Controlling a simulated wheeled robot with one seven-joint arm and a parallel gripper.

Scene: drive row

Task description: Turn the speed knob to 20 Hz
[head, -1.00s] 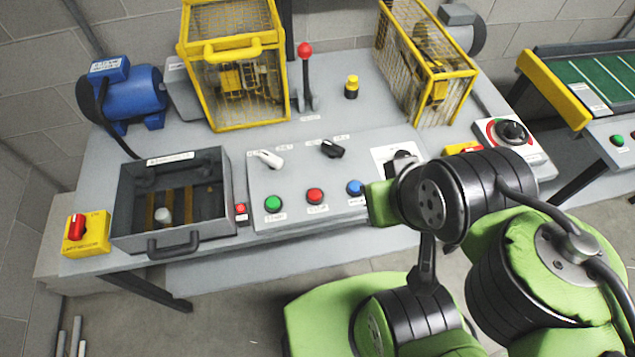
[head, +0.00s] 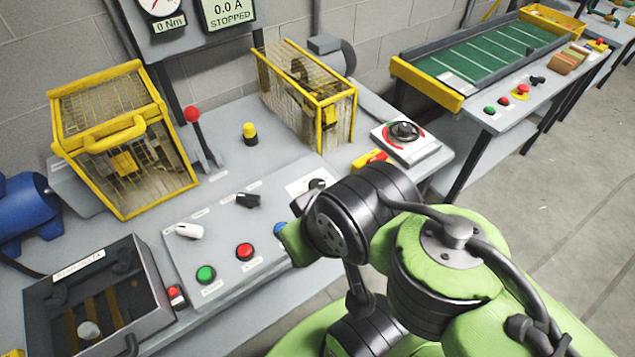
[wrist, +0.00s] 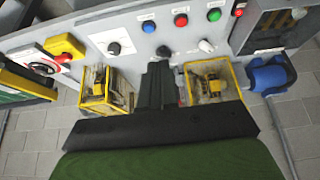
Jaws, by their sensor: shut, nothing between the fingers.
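The speed knob looks to be the black knob (head: 317,184) on a white dial card (head: 298,187), at the right end of the sloped grey panel. My arm partly covers it in the head view. In the wrist view the black knob (wrist: 113,48) sits on its white card, left of my gripper; the dial figures are too small to read. My gripper (wrist: 158,66) is shut and empty, its black fingers apart from the knob. The head view hides the fingers behind my arm. A display (head: 229,12) reads 0.0 A STOPPED.
The panel also has a white selector (head: 188,231), a black selector (head: 247,200), and green (head: 206,274), red (head: 244,252) and blue buttons. Yellow mesh guards (head: 125,140) (head: 308,95) stand behind. A red-ringed black rotary switch (head: 403,131) is at the right. Floor at right is clear.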

